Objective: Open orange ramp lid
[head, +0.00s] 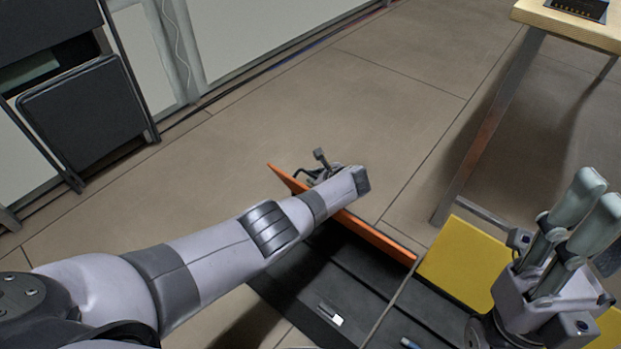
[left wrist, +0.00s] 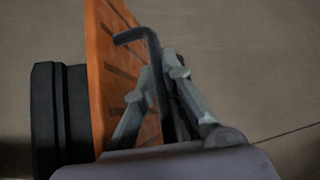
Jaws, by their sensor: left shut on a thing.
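The orange ramp lid (head: 375,235) stands tilted up along the far edge of a dark ramp or box (head: 350,275) in the head view. In the left wrist view the lid (left wrist: 100,60) is a steep orange panel with dark slots. A dark bent handle (left wrist: 152,45) stands out beside it. My left gripper (head: 325,173) is at the lid's far side, shut on the handle, with its fingers (left wrist: 165,90) on either side of it. My forearm hides part of the lid in the head view. My right gripper (head: 600,197) is raised at the right, apart from the lid; its finger gap is unclear.
A yellow panel (head: 455,262) lies right of the lid. A wooden table (head: 575,28) with metal legs stands at the upper right. A dark folded chair (head: 85,110) is at the left wall. The floor (head: 330,110) beyond the lid is clear.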

